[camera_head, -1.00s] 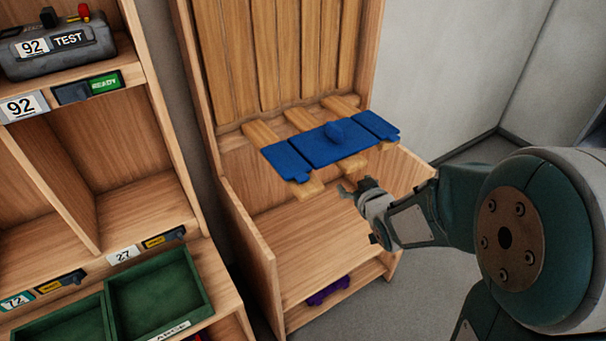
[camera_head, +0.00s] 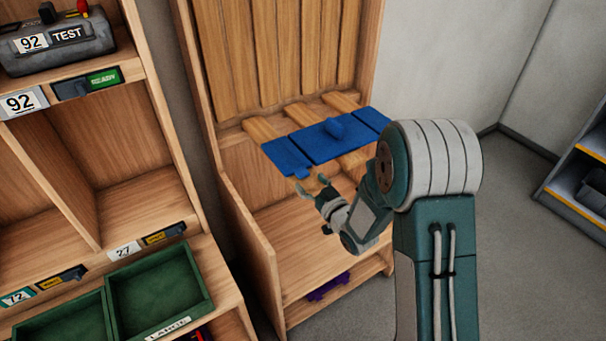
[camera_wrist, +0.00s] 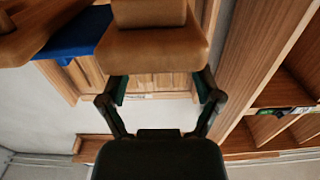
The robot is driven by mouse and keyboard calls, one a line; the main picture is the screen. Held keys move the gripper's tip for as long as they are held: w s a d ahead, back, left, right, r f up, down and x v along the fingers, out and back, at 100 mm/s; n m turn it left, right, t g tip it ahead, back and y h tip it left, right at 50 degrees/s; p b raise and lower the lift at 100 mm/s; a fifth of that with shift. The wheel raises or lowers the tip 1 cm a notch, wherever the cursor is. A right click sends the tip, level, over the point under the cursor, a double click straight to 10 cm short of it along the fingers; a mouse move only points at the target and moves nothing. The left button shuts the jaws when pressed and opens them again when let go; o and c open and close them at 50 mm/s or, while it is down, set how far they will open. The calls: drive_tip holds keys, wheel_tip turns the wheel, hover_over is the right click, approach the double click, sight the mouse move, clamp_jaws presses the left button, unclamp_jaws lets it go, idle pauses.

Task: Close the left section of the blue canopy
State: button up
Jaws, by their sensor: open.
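The blue canopy lies on wooden slats in a tall wooden cabinet. My gripper (camera_head: 312,186) is open and empty, just in front of and below that tab, near a slat's end. In the wrist view, my open fingers (camera_wrist: 160,92) point toward a wooden slat end (camera_wrist: 150,46), with a blue canopy part (camera_wrist: 78,36) at upper left.
The cabinet's left side wall (camera_head: 248,240) stands close to my gripper. A purple object (camera_head: 328,287) lies on the low shelf. At left are a shelf unit with green trays (camera_head: 158,290) and a grey test box (camera_head: 60,45). A dark rack (camera_head: 580,175) stands far right.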

sight(305, 177)
drive_tip(key=x, duration=0.4)
drive_tip(key=shift+a, duration=0.1)
clamp_jaws()
